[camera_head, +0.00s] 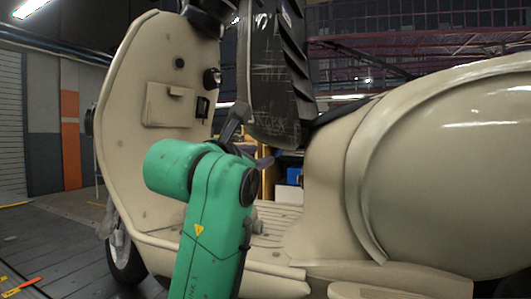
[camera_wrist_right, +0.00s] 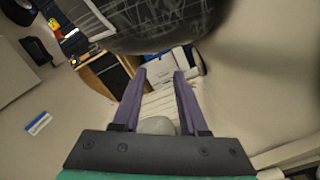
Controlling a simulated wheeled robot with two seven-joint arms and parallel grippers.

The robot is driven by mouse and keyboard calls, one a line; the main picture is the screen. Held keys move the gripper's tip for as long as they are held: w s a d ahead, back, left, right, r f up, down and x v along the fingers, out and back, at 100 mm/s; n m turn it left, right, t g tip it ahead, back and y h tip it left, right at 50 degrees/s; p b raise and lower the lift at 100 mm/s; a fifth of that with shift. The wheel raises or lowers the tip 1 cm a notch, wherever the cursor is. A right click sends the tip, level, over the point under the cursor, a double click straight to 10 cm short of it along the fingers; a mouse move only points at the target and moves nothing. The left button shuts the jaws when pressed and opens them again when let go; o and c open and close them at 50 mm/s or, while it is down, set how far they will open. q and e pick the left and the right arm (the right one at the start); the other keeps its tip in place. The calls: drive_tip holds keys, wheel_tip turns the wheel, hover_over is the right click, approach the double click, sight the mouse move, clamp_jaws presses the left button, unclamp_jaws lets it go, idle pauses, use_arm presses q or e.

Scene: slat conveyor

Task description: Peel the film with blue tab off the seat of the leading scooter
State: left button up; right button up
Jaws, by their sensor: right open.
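The cream scooter (camera_head: 445,140) fills the head view. A dark seat-like part (camera_head: 270,115) stands steeply above its footboard, with pale scuffs or creases that may be the film. In the right wrist view its curved dark underside edge (camera_wrist_right: 165,35) crosses the top, also streaked. I cannot make out a blue tab for sure. My right gripper (camera_head: 268,158) is just below the lower end of this part, largely hidden behind my green arm. In the wrist view the gripper (camera_wrist_right: 160,74) is open with nothing between its purple fingers. My left gripper is out of view.
The scooter's front shield (camera_head: 130,100) rises at the left and the slatted footboard (camera_head: 272,228) lies below my right gripper. A blue bin (camera_head: 294,175) shows behind the scooter. The slatted floor (camera_head: 50,245) at the left is mostly clear.

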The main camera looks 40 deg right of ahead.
sight(277, 152)
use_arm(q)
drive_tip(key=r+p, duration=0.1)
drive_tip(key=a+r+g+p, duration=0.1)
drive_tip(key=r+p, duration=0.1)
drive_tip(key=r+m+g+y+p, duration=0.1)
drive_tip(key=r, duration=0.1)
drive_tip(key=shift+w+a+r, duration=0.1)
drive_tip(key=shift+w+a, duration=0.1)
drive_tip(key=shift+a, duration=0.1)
use_arm(e)
drive_tip(key=x, duration=1.2)
drive_tip(key=shift+d, duration=0.15)
clamp_jaws()
